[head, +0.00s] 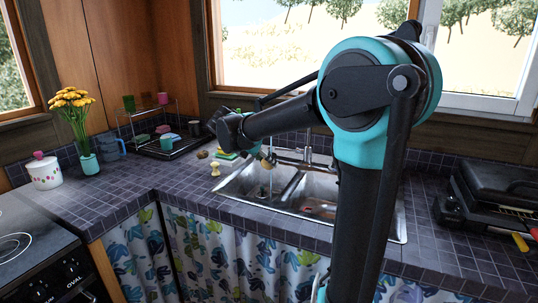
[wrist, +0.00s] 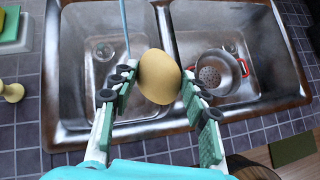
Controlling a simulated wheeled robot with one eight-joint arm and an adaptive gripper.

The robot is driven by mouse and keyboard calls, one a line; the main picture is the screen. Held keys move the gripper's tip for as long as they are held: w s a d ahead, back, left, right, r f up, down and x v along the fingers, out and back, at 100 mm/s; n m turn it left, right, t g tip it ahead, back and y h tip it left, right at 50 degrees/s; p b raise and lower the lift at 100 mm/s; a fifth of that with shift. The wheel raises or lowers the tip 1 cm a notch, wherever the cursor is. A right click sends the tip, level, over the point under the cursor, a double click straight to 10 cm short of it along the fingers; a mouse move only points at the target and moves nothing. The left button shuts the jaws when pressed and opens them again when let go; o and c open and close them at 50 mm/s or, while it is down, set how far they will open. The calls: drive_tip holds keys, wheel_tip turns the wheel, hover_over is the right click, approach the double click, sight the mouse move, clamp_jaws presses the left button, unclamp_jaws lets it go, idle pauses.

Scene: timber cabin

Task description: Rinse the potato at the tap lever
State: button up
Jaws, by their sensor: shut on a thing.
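My gripper (wrist: 158,84) is shut on the tan potato (wrist: 159,70), which sits between its fingertips over the divider of the double sink (wrist: 162,40) in the wrist view. A thin pale-blue stream (wrist: 123,22), apparently running water, falls into the left basin, left of the potato and apart from it in the picture. In the head view the metal tap (head: 308,148) stands behind the sink. My arm hides part of the sink, and the gripper and potato are small there. I cannot make out the lever's position.
A sponge (wrist: 10,22) and a pale knobbed item (wrist: 12,91) are left of the sink.

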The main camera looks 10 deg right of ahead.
idle(0.4)
drive_tip(key=s+a+r, duration=0.1)
drive_tip(key=s+r, duration=0.3)
drive_tip(key=shift+s+a, duration=0.3)
drive_tip(key=shift+s, duration=0.05)
idle(0.7)
